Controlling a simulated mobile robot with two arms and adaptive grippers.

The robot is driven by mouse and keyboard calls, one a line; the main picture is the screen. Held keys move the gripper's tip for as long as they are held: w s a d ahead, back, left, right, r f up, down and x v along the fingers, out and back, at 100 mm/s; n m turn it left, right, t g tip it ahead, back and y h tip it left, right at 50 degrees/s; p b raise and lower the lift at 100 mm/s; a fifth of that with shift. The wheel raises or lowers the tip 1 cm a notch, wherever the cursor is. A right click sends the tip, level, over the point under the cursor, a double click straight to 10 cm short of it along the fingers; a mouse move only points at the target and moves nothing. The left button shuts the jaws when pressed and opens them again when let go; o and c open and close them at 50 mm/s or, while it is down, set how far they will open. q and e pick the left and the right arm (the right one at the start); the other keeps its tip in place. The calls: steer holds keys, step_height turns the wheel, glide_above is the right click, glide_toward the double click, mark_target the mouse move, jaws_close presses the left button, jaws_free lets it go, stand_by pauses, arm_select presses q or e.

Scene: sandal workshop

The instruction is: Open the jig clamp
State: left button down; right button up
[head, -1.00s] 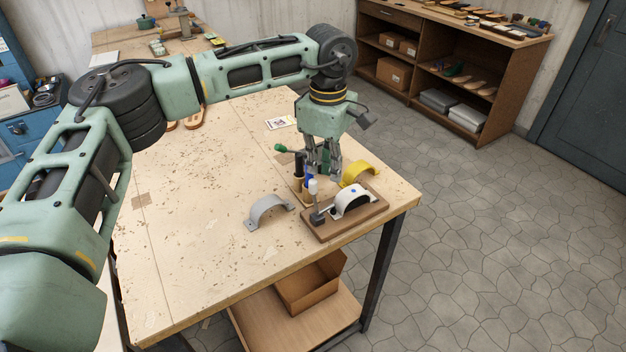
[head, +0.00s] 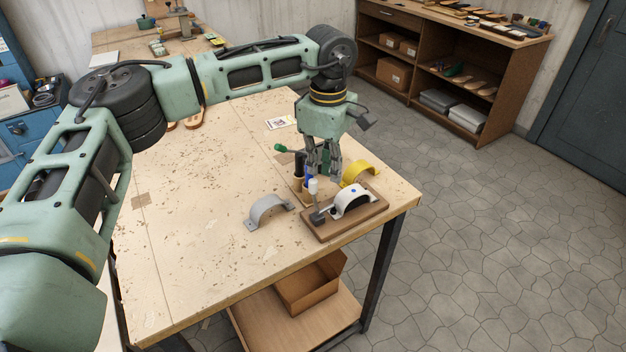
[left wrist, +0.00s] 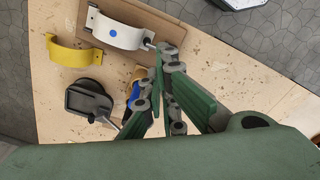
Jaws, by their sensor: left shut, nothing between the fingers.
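The jig is a brown wooden base (head: 372,214) near the table's right corner, with a white arched strap (head: 352,200) bearing a blue dot on it. The clamp (head: 317,218) is dark grey at the base's left end, with an upright white-tipped handle (head: 313,187). My left gripper (head: 322,172) is shut and empty, pointing down just behind and above the handle; I cannot tell whether they touch. In the left wrist view the shut fingers (left wrist: 168,58) are beside the white strap (left wrist: 120,36) and hide most of the clamp.
A yellow arch (head: 359,172) lies behind the jig and a grey arch (head: 267,210) to its left. A green-handled tool (head: 281,148) and dark upright items stand close behind the gripper. The table's (head: 200,240) left and front are clear. A card (head: 281,122) lies at the back.

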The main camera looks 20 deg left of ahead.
mark_target(315, 180)
arm_select(q)
steer(key=shift+f+b, duration=1.4)
steer(key=shift+f, duration=0.8)
steer(key=shift+s+a+f+b, duration=0.25)
steer(key=shift+s+a, duration=0.15)
steer(key=shift+s, duration=0.1)
steer(key=shift+s+a+f+b, duration=0.1)
steer(key=shift+s+a+b, duration=0.1)
steer(key=shift+s+a, duration=0.2)
steer(key=shift+s, duration=0.1)
steer(key=shift+s+a+f+b, duration=0.2)
steer(key=shift+s+a+b, duration=0.15)
steer(key=shift+s, duration=0.1)
steer(key=shift+s+a+f+b, duration=0.15)
steer(key=shift+s+a+b, duration=0.05)
steer(key=shift+s+a, duration=0.2)
steer(key=shift+s, duration=0.1)
